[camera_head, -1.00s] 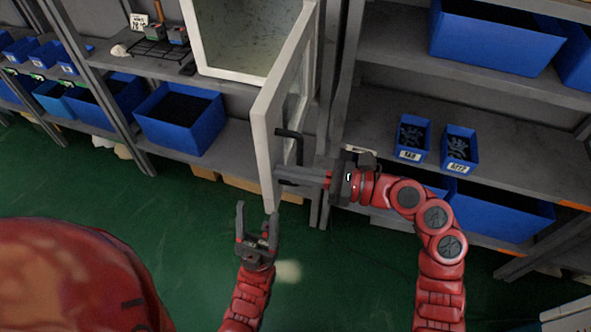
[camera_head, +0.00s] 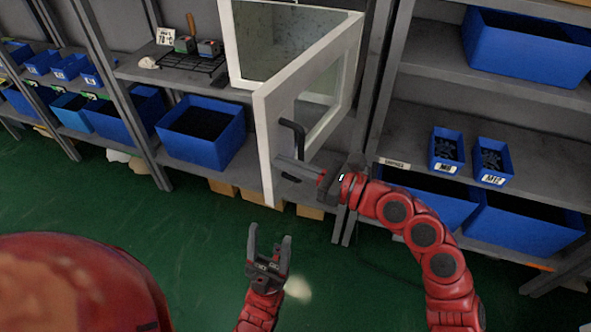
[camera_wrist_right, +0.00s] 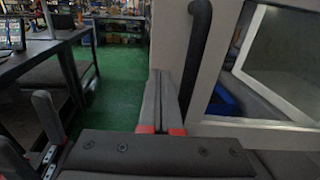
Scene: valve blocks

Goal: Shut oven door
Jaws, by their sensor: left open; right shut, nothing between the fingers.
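The oven is a white-framed box (camera_head: 243,45) on the shelf, with its door (camera_head: 262,140) swung open toward me. The door has a white frame, a glass pane and a black bar handle (camera_head: 299,140). The handle also shows in the right wrist view (camera_wrist_right: 197,50). My right gripper (camera_head: 280,168) is shut and empty, at the door's outer side just below the handle. In the right wrist view its closed fingers (camera_wrist_right: 163,95) lie beside the door frame; I cannot tell whether they touch it. My left gripper (camera_head: 271,237) is open and empty, below the door over the green floor.
Grey shelving with blue bins (camera_head: 201,132) stands behind and left of the door. Two small labelled blue bins (camera_head: 491,161) sit on the right shelf. A wire rack (camera_head: 190,62) with small blocks is left of the oven. The green floor (camera_head: 190,220) in front is clear.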

